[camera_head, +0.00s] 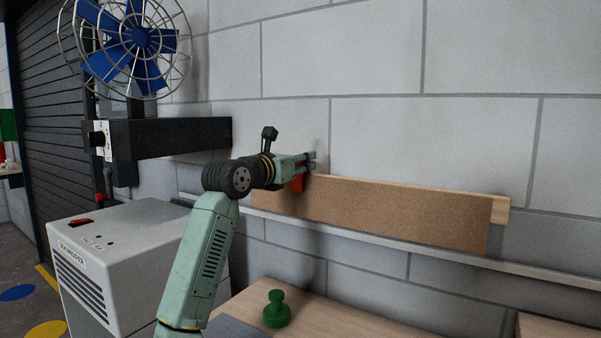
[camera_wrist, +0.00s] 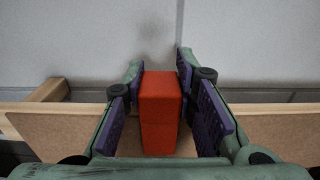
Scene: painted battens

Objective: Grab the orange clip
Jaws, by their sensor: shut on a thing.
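The orange clip (camera_wrist: 160,112) is a red-orange block in the middle of the wrist view, between the two purple-padded fingers of my gripper (camera_wrist: 165,105). My gripper is shut on it. In the head view my gripper (camera_head: 309,161) is at the top edge of a brown board (camera_head: 380,212), near its left part. A small part of the orange clip (camera_head: 297,184) shows below the fingers there, in front of the board. The rest of it is hidden by the gripper.
The board rests along a grey wall ledge (camera_head: 545,266), with a light wooden batten (camera_head: 501,210) behind it. A green knobbed object (camera_head: 277,310) stands on the wooden table (camera_head: 345,322) below. A dehumidifier (camera_head: 150,250), black beam (camera_head: 170,138) and blue fan (camera_head: 138,38) are at left.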

